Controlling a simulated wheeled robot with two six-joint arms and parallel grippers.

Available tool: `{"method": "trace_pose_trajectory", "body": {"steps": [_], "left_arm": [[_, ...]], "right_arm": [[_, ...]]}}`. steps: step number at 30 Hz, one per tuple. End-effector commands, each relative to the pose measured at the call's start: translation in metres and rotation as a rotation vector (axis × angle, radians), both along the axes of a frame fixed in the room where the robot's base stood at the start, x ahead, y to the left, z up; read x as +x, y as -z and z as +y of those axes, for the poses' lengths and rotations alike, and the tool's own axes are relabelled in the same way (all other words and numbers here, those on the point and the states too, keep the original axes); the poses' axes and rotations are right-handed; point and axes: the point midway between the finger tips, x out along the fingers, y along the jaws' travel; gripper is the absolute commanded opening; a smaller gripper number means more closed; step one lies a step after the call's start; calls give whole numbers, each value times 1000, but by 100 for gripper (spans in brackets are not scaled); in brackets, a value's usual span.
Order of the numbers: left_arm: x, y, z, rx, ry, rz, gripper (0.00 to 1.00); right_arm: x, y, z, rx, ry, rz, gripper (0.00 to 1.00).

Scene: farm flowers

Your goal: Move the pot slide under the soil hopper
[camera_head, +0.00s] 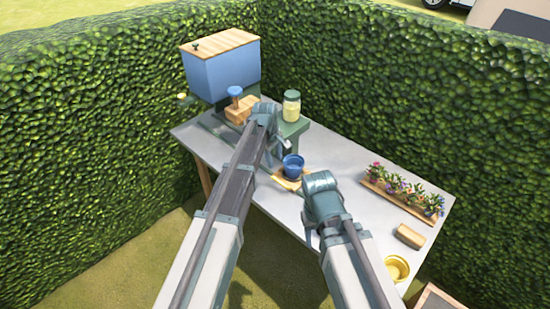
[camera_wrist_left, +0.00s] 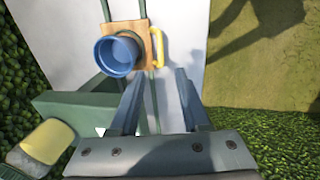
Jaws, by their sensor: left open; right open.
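The pot slide is a small wooden board (camera_head: 289,184) with a yellow handle (camera_wrist_left: 158,46), sitting on green rails; its board also shows in the left wrist view (camera_wrist_left: 146,26). A blue pot (camera_head: 293,166) stands on it and shows from above in the left wrist view (camera_wrist_left: 117,55). The soil hopper (camera_head: 222,72) is a blue box with a wooden lid at the back left, apart from the slide. My left gripper (camera_wrist_left: 157,88) is open and empty, near the slide and handle but not around them. My right gripper (camera_head: 309,238) is open over the table's front side.
A green stand (camera_head: 297,127) with a jar (camera_head: 291,105) is beside the rails. A flower tray (camera_head: 400,202), wooden block (camera_head: 410,236) and yellow pot (camera_head: 397,268) are on the right. Hedges border the table.

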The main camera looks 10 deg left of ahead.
Motion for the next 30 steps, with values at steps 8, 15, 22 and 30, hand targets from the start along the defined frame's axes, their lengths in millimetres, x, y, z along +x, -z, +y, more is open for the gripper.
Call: {"method": "trace_pose_trajectory", "body": {"steps": [8,15,22,30], "left_arm": [[-11,30,2,-74,26,-37,47],[-34,87,1,-320,97,-221,47],[-51,119,11,-510,116,-469,47],[-72,138,40,-641,71,-779,47]], "right_arm": [[0,33,0,0,0,0,50],[0,118,0,0,0,0,50],[0,194,0,0,1,0,50],[0,273,0,0,1,0,50]]}}
